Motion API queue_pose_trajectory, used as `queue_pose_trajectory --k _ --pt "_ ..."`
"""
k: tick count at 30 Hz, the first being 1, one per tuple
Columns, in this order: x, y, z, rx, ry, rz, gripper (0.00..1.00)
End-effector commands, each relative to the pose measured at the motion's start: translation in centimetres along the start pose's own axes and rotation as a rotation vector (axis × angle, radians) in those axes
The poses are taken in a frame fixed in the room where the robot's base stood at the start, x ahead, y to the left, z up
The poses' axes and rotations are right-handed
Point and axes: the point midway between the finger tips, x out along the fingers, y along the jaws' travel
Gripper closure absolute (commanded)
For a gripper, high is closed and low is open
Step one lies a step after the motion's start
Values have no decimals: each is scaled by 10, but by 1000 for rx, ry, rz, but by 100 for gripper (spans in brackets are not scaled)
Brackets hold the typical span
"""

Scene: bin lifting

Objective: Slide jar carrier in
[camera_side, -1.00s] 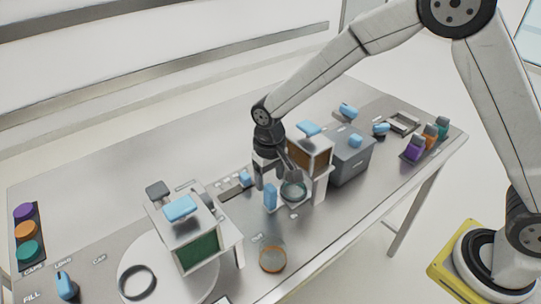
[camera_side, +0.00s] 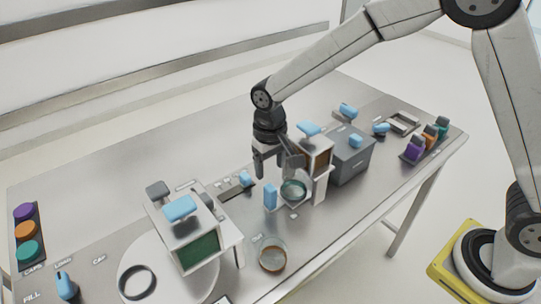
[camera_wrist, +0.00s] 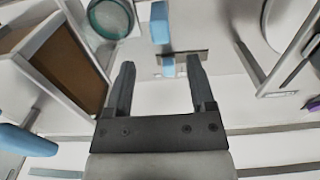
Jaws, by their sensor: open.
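The jar carrier looks like a pale plate (camera_side: 294,209) with an upright blue handle (camera_side: 270,196) at its left. A clear jar with teal contents (camera_side: 293,190) stands on it, beside the brown-fronted station (camera_side: 318,158). My gripper (camera_side: 275,173) is open and empty, above and behind the handle and jar. In the wrist view, my fingers (camera_wrist: 160,64) are spread apart, with a small blue knob (camera_wrist: 168,67) on a slotted plate showing between them. The handle (camera_wrist: 160,22) and the jar (camera_wrist: 110,17) show beyond the fingertips. Whether the carrier touches the station is unclear.
A white station with a green front (camera_side: 198,253) stands to the left. A second jar with brown contents (camera_side: 272,258) is near the front edge. A grey box (camera_side: 350,160) stands to the right.

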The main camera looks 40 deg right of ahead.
Motion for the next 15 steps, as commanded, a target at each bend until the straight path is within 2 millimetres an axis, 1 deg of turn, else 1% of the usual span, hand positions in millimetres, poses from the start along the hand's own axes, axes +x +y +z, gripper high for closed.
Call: queue_pose_trajectory --k 5,8,15 --pt "9 0 0 0 -3 1 29" --pt "18 0 0 0 -3 1 29" --pt "48 0 1 0 -3 1 29"
